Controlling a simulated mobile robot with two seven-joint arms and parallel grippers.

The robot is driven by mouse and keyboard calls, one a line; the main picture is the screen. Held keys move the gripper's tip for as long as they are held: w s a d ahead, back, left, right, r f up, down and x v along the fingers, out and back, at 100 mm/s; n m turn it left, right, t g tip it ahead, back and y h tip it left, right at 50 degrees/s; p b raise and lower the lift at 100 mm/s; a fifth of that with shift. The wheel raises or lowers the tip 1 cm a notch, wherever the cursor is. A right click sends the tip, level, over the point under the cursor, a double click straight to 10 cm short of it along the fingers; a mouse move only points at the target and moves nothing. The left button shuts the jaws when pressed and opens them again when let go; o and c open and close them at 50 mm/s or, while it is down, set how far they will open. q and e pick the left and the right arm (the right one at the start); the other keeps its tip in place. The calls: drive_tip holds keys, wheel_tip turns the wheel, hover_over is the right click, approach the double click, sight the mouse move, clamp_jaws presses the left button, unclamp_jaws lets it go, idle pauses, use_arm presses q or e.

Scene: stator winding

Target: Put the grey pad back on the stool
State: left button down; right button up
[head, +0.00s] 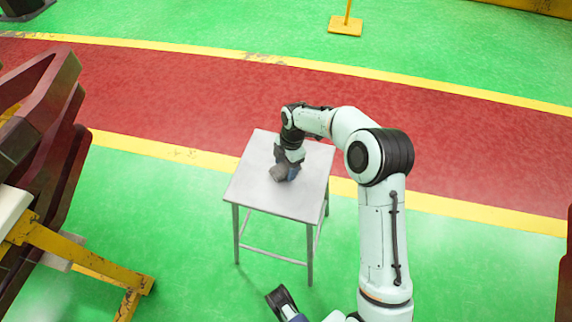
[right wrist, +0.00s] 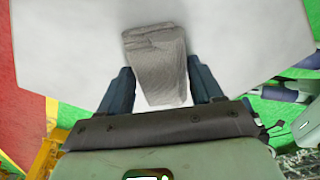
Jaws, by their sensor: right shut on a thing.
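The grey pad (head: 279,173) is a small, rough-looking block at the middle of the stool (head: 257,202), which has a pale grey square top and thin metal legs. In the right wrist view the pad (right wrist: 158,68) lies between the two dark blue fingers of my right gripper (right wrist: 160,85), against the white stool top (right wrist: 75,40). My right gripper (head: 287,170) is shut on the pad, pointing down at the stool top. I cannot tell whether the pad touches the top. A dark and bluish end of my left arm shows at the bottom edge; its fingers are not clear.
A dark red machine frame (head: 45,110) and a yellow stand (head: 80,257) are at the left. A yellow post base (head: 345,25) stands at the back. The green floor around the stool and the red lane (head: 200,95) behind it are clear.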

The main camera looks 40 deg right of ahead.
drive_tip(key=o, duration=0.9)
drive_tip(key=shift+f, duration=0.15)
drive_tip(key=shift+o, duration=0.2)
drive_tip(key=shift+r, duration=0.25)
use_arm(q)
drive_tip(key=shift+s+d+r+g+p, duration=0.15)
drive_tip(key=shift+s+r+g+p, duration=0.05)
drive_tip(key=shift+s+r+p, duration=0.4)
drive_tip(key=shift+s+d+r+g+p, duration=0.2)
drive_tip(key=shift+s+r+p, duration=0.2)
drive_tip(key=shift+r+p, duration=0.25)
use_arm(e)
wheel_tip(320, 180, up, 12)
drive_tip(key=d, duration=0.1)
drive_tip(key=shift+d, duration=0.35)
drive_tip(key=shift+f, duration=0.15)
